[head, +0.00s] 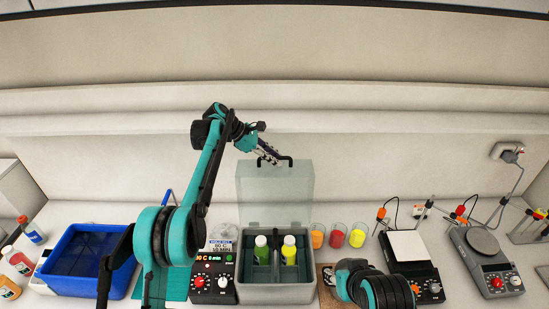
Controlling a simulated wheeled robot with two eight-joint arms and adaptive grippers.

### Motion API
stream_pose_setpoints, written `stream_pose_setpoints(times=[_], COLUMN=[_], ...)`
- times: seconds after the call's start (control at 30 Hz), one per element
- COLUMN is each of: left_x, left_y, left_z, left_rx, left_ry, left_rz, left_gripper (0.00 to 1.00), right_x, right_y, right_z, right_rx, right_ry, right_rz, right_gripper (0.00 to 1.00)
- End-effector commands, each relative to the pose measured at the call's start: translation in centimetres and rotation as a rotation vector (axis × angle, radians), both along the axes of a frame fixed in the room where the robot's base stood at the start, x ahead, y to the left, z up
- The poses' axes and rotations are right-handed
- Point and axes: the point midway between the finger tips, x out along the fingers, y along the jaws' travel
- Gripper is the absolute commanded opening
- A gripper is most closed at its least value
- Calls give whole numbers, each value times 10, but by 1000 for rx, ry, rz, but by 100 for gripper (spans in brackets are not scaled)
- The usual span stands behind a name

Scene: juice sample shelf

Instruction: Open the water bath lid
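The water bath (276,293) is a grey box at the front middle of the bench. Its translucent grey lid (274,189) stands upright at the back edge, so the bath is open. A black handle (288,161) sits at the lid's top edge. A bottle with green contents (262,252) and one with yellow contents (289,252) stand inside. My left gripper (272,157) is at the handle, at the top of the raised lid. Whether its fingers are closed on the handle is too small to tell. My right arm shows at the bottom right; its gripper does not show.
A control unit (212,287) with a red display stands left of the bath, and a blue tray (84,282) further left. Cups of coloured juice (337,236) stand right of it. Stirrer and meter devices (486,262) fill the right side.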

Motion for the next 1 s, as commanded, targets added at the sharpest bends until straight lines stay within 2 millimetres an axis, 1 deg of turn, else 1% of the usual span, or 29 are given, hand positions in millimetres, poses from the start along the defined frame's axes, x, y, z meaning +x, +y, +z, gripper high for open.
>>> stream_pose_setpoints(times=[0.13, 0.27, 0.5, 0.7, 0.83, 1.0], left_x=[0, -1, -3, -5, -6, -6], left_y=[2, 12, 50, 75, 83, 85], left_z=[2, 12, 48, 73, 81, 84], left_rx=[0, 0, 0, 0, 0, 0], left_ry=[1, 1, 1, 1, 1, 0], left_rz=[-1, 1, 2, 1, 1, 0], left_gripper=[20, 20, 20, 20, 20, 20], right_x=[0, 0, 0, 0, 0, 0], right_y=[0, 0, 0, 0, 0, 0], right_z=[0, 0, 0, 0, 0, 0], right_rx=[0, 0, 0, 0, 0, 0], right_ry=[0, 0, 0, 0, 0, 0], right_rz=[0, 0, 0, 0, 0, 0], right_gripper=[40, 40, 40, 40, 40, 40])
